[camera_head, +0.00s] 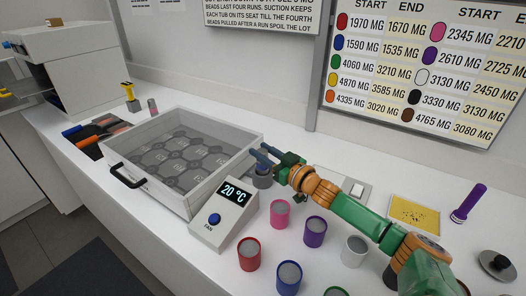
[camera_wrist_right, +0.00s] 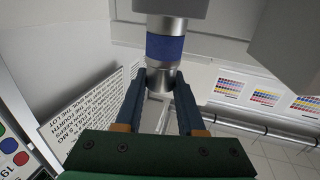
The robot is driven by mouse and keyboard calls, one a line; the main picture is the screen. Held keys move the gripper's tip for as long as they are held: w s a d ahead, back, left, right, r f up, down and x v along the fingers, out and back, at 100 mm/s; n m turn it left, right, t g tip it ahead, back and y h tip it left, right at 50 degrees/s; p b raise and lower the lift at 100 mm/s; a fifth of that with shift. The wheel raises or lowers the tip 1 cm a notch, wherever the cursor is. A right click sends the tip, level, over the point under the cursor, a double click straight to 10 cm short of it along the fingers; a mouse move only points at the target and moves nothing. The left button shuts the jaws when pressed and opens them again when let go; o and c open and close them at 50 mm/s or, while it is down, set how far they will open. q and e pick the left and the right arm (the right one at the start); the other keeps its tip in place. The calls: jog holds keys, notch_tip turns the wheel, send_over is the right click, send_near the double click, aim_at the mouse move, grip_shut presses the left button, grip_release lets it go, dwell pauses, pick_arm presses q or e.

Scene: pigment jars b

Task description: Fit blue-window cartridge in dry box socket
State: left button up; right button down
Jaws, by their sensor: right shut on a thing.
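In the right wrist view a silver cylinder with a blue band, the blue-window cartridge (camera_wrist_right: 165,48), is between the fingers of my right gripper (camera_wrist_right: 161,82). The gripper is shut on its narrower silver end. The cartridge's other end meets or passes behind a grey block at the top edge; I cannot tell whether it is seated. In the head view the right gripper (camera_head: 263,155) is at the right end of the clear-walled dry box (camera_head: 158,196). The fingers largely hide the cartridge there, and the socket cannot be made out. My left gripper is not in view.
A FAN unit (camera_head: 224,209) reading 20 °C stands before the box. A grey cylinder (camera_head: 262,180) is below the gripper. Pink (camera_head: 280,214), purple (camera_head: 314,232), red (camera_head: 249,254) and blue (camera_head: 288,278) jars stand nearby.

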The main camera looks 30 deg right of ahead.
jog(key=shift+f, duration=0.4)
jog(key=shift+c, duration=2.2)
grip_release()
jog(key=shift+s, duration=0.1)
jog(key=shift+s+b, duration=0.3)
jog(key=s, duration=0.6)
jog(key=shift+s+d, duration=0.15)
jog(key=shift+d, duration=0.3)
